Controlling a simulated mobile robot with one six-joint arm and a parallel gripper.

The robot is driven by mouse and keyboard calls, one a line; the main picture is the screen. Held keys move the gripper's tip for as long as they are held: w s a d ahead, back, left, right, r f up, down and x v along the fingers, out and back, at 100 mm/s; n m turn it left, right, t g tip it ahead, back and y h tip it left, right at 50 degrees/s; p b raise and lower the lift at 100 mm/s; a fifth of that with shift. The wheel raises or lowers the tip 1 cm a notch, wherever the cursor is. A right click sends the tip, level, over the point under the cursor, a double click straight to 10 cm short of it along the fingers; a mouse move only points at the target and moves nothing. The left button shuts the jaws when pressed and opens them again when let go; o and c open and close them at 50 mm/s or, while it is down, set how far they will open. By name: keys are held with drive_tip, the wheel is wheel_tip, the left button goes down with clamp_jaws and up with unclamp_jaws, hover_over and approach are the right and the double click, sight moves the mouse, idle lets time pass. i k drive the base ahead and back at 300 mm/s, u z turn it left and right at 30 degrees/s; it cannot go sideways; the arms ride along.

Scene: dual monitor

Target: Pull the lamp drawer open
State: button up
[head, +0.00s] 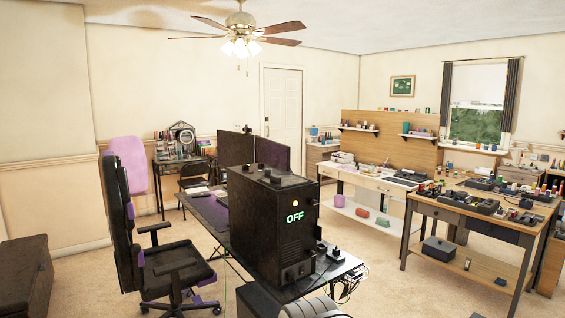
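I cannot tell which drawer is the lamp drawer, and no desk lamp shows clearly. Drawer fronts show on the wooden worktable (424,208) at the right, and they look shut. The long white-topped bench (372,177) behind it also has drawer fronts below its top. A small grey cabinet (318,156) stands by the far wall, left of that bench. My gripper is not in view. A grey rounded shape at the bottom edge may be part of my own arm.
A black desk with a large black box (270,225) marked OFF and two dark monitors (272,154) fills the middle. A black and purple chair (170,262) stands at its left. A dark chest (25,272) sits lower left. Carpet (390,275) is free between the desk and worktable.

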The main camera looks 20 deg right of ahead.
sight(334, 158)
drive_tip(key=z, duration=1.5)
drive_tip(key=i, duration=5.85)
drive_tip(key=u, duration=1.55)
